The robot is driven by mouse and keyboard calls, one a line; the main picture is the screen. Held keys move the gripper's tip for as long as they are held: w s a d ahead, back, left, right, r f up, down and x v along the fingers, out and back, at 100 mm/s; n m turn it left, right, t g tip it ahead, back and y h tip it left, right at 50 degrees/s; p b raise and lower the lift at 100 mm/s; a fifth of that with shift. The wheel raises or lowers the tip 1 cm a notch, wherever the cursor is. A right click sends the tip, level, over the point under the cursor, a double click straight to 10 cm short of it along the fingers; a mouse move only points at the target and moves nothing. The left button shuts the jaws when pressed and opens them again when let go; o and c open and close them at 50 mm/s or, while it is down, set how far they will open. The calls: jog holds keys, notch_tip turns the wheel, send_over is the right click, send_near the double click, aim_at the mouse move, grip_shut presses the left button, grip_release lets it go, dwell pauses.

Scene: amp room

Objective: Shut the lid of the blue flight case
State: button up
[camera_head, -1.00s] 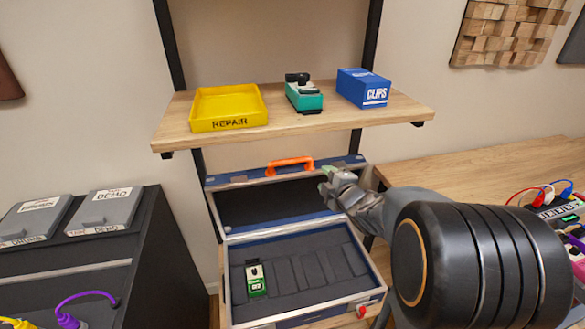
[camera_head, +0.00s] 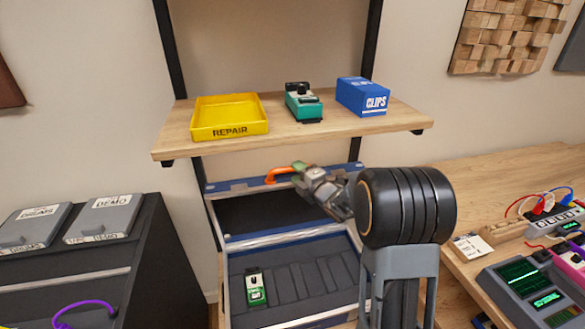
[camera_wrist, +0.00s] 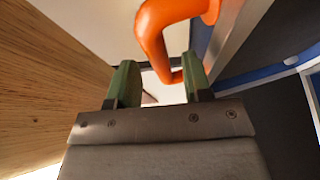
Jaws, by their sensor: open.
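The blue flight case (camera_head: 238,238) stands open below the wooden shelf, its lid (camera_head: 265,214) raised at the back with a dark lining. An orange handle (camera_head: 283,174) sits on the lid's top edge. My gripper (camera_head: 297,172) is at that edge, at the handle's right end, and my arm hides the right part of the lid. In the wrist view the open green fingertips (camera_wrist: 160,85) point toward the orange handle (camera_wrist: 158,35), which curves above and between them. I cannot tell whether they touch it. A green pedal (camera_head: 255,288) lies in the case's slotted base.
The shelf (camera_head: 185,143) above the case holds a yellow repair tray (camera_head: 230,130), a teal pedal (camera_head: 303,103) and a blue clips box (camera_head: 362,97). A dark cabinet (camera_head: 165,260) stands left. A wooden bench (camera_head: 500,175) with devices stands right.

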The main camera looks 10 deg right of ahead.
jog(key=shift+x, duration=1.45)
grip_shut()
